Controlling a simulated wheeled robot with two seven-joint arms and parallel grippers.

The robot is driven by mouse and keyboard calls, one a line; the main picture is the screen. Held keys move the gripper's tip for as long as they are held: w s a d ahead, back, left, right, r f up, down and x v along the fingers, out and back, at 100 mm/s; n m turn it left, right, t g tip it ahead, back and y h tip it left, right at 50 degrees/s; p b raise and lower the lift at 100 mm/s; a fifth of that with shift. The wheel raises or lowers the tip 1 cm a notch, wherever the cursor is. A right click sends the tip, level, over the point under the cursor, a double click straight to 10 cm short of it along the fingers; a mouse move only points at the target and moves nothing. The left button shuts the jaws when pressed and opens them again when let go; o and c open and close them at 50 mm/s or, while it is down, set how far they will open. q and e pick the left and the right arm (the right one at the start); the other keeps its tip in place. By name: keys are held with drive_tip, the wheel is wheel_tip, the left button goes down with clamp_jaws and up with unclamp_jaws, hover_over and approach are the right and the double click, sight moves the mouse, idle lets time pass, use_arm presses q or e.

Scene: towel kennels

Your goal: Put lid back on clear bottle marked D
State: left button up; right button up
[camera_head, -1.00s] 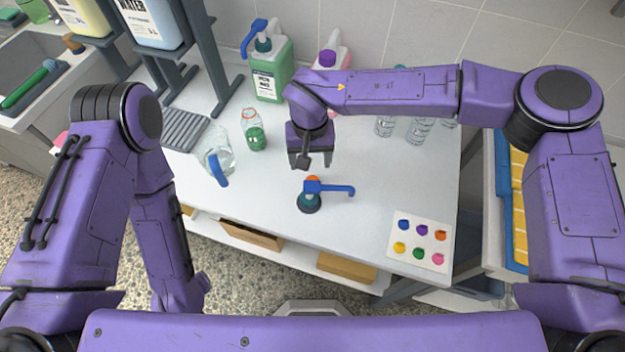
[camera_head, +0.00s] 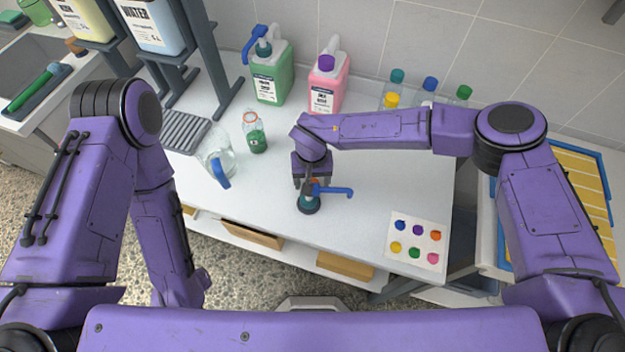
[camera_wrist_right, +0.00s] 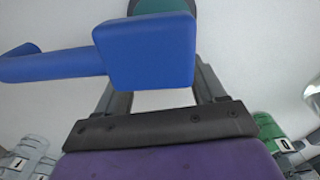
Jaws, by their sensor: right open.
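A clear bottle with green liquid and an orange ring at its neck (camera_head: 255,135) stands upright on the white table, without a lid. A green bottle with a white label (camera_wrist_right: 275,135) shows at the right edge of the wrist view; its mark looks like a D. A pump-style lid with a blue head and spout (camera_head: 333,191) and a teal base stands on the table. My right gripper (camera_head: 308,186) is open and low over this lid. In the wrist view the blue head (camera_wrist_right: 148,50) covers much of the fingers; I cannot tell whether they touch. My left gripper is out of view.
A clear jug with a blue handle (camera_head: 216,160) stands left of the bottle. Green (camera_head: 271,75) and pink (camera_head: 328,85) canisters and several capped bottles stand at the back. A card with coloured dots (camera_head: 416,243) lies front right. The table's middle is clear.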

drive_tip(key=c, duration=1.1)
drive_tip(key=shift+r+b, duration=1.15)
drive_tip(key=shift+r, duration=3.85)
